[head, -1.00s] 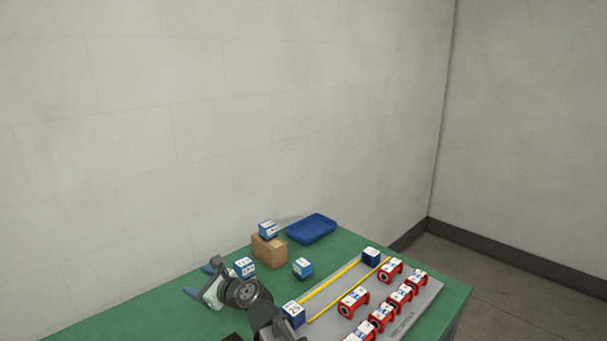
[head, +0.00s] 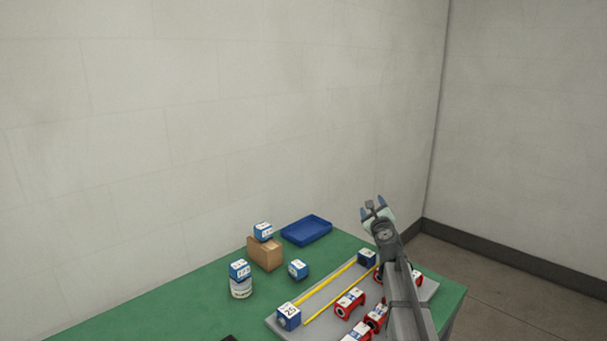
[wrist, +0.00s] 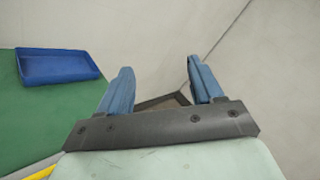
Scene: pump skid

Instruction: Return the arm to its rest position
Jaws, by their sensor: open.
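My gripper (head: 374,208) is raised over the right part of the green table in the head view, its fingers pointing up and away. In the wrist view its two blue fingers (wrist: 160,88) stand apart with nothing between them. My arm hides part of the grey board and some of the red parts on it.
The green table (head: 190,298) bears a blue tray (head: 307,230), a brown box (head: 265,253) with a blue-white block (head: 263,231) on top, another such block (head: 298,269), and one on a white can (head: 241,290). A grey board (head: 330,283) holds yellow rods, blue blocks and red parts.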

